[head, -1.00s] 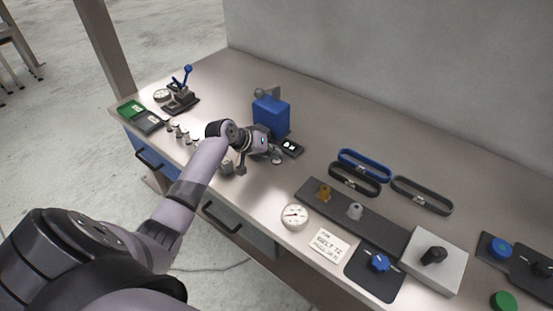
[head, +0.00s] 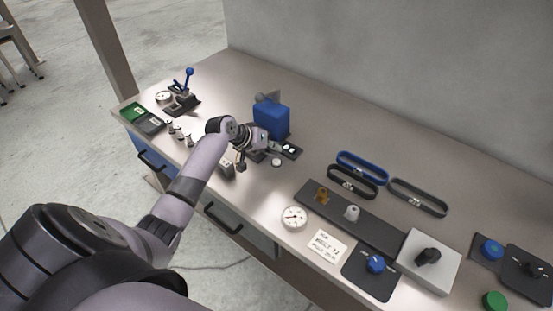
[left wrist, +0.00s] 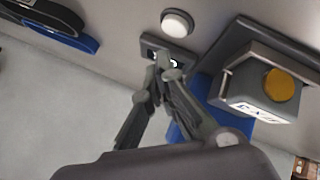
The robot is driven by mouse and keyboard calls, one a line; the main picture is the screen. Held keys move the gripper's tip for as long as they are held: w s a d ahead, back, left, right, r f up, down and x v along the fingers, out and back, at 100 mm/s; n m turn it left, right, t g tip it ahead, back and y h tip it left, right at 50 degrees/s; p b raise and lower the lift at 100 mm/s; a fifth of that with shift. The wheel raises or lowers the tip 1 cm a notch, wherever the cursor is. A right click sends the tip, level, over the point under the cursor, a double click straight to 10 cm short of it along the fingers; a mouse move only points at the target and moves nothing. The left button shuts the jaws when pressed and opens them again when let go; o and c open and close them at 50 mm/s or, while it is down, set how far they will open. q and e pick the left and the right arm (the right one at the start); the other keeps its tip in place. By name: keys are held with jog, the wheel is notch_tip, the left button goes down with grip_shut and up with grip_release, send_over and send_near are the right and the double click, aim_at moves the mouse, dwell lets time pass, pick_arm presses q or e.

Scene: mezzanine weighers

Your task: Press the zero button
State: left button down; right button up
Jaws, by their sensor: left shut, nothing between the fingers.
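A small dark panel (head: 290,149) with white buttons lies on the bench beside a blue block (head: 271,117). My left gripper (head: 270,147) is at the panel's near left side in the head view. In the left wrist view, the panel (left wrist: 148,42) is just beyond the shut, empty fingertips (left wrist: 165,60). The fingertips overlap the panel's near edge and partly hide its buttons; I cannot tell whether they touch. The button markings are too small to read, so I cannot tell which is zero. My right gripper is not in view.
A white round piece (head: 277,162) sits close to the panel. A grey labelled box (left wrist: 240,92) with a yellow disc is near the gripper in the left wrist view. Belts (head: 352,181), a dial gauge (head: 294,218) and knob boxes stand to the right. Small weights (head: 178,132) stand left.

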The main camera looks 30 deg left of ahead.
aim_at(274, 160)
pick_arm(q)
jog(key=shift+r+p, duration=1.5)
jog(key=shift+r, duration=0.45)
jog(key=shift+f, duration=0.1)
